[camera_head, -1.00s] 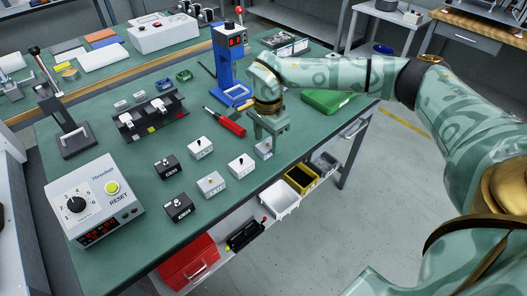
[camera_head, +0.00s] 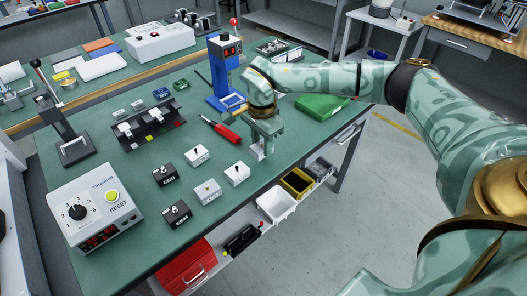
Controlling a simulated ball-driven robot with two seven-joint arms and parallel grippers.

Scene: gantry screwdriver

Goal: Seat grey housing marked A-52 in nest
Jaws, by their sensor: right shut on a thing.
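My right gripper (camera_head: 264,146) is low over the right edge of the green bench, fingers pointing down. It is shut on a small grey housing (camera_head: 259,153), which is mostly hidden by the fingers; its marking cannot be read. Another grey housing (camera_head: 207,191) stands on the bench to the left, with two white housings (camera_head: 197,155) (camera_head: 237,173) and two black ones (camera_head: 166,174) (camera_head: 178,213) around it. A black fixture (camera_head: 147,128) with small light parts on it stands farther left; I cannot tell which part of it is the nest. My left gripper is not in view.
A red-handled screwdriver (camera_head: 225,132) lies left of my right gripper. A blue press-like stand (camera_head: 222,75) rises behind it, and a green box (camera_head: 320,106) is to its right. A control box (camera_head: 95,210) and a lever stand (camera_head: 72,142) occupy the left side.

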